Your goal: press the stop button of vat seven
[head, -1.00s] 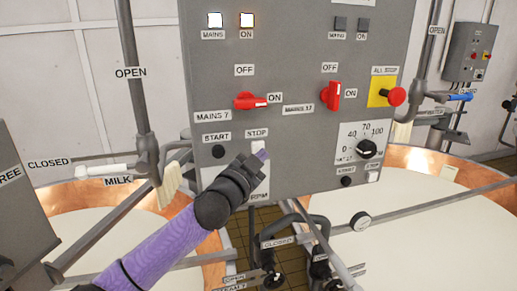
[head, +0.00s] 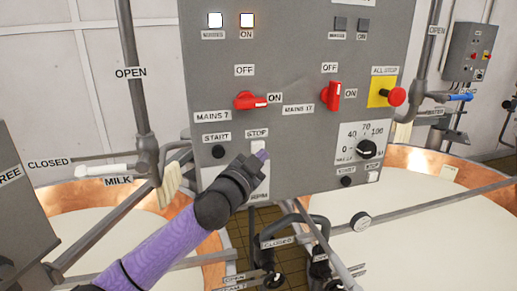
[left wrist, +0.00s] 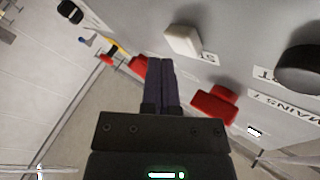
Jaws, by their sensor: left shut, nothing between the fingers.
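The stop button of vat seven is a white square button (head: 258,146) under the STOP label on the grey panel. It also shows in the left wrist view (left wrist: 183,40), with part of its label beside it. My left gripper (head: 263,155) is shut and empty, its tips overlapping the button's lower edge in the head view. In the left wrist view the closed fingertips (left wrist: 160,62) lie below and left of the button, seemingly apart from it. I cannot tell the exact gap to the panel. My right gripper is not in view.
The black START button (head: 218,151) is left of STOP. The red MAINS 7 switch (head: 250,100) is above, with lit lamps (head: 215,20) over it. The MAINS 17 switch (head: 334,96) and red ALL STOP button (head: 396,96) are to the right. Pipes and copper vats (head: 430,162) lie below.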

